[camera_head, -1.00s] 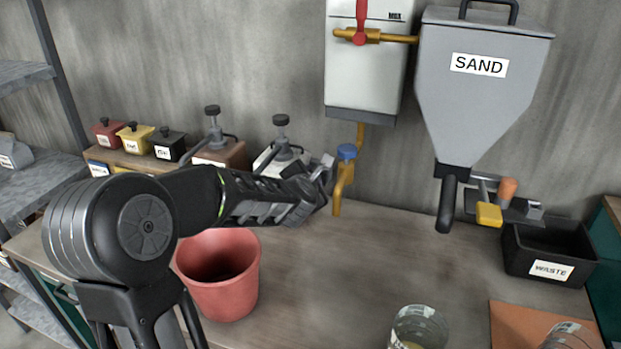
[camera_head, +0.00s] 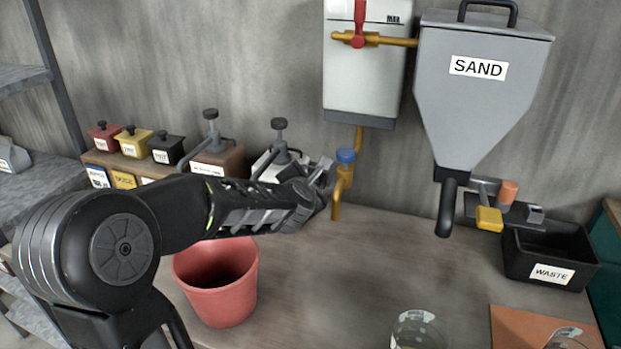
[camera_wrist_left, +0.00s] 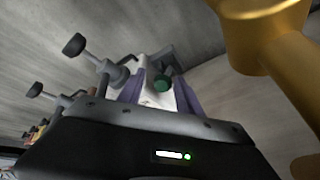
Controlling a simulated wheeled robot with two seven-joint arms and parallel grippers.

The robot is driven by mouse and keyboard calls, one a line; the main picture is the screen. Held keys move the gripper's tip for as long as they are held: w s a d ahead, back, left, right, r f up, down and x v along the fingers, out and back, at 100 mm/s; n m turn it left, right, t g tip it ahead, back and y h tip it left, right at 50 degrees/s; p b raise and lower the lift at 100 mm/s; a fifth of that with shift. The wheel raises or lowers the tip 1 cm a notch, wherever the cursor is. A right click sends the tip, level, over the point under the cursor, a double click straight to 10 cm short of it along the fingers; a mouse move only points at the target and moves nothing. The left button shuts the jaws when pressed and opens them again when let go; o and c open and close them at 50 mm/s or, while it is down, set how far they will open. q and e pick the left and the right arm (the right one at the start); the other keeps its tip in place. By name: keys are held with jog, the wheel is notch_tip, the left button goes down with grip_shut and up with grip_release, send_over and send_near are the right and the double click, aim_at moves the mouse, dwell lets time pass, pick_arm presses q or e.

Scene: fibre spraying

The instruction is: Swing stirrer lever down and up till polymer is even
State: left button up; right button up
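My left gripper (camera_head: 322,172) is at the back of the bench, just left of the brass tap, beside a white tub (camera_head: 262,166) with a black-knobbed pump on top. In the left wrist view, its two purplish fingers (camera_wrist_left: 160,94) stand apart. A dark green knob (camera_wrist_left: 162,83) shows between them, in front of the white tub (camera_wrist_left: 152,98). I cannot tell whether the fingers touch the knob. The knob may be the stirrer lever's end; the rest of the lever and the polymer inside are hidden. My right gripper is not in view.
A brass tap with a blue handle (camera_head: 346,155) hangs close right of the gripper. A red bucket (camera_head: 222,296) stands below my forearm. A sand hopper (camera_head: 480,105), a black waste bin (camera_head: 535,270) and a glass beaker (camera_head: 418,330) are right. The middle bench is clear.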

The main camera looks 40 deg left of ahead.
pick_arm(q)
jog(key=v, duration=0.5)
jog(key=shift+s+d+r, duration=0.15)
jog(key=shift+s+r, duration=0.05)
dwell(0.4)
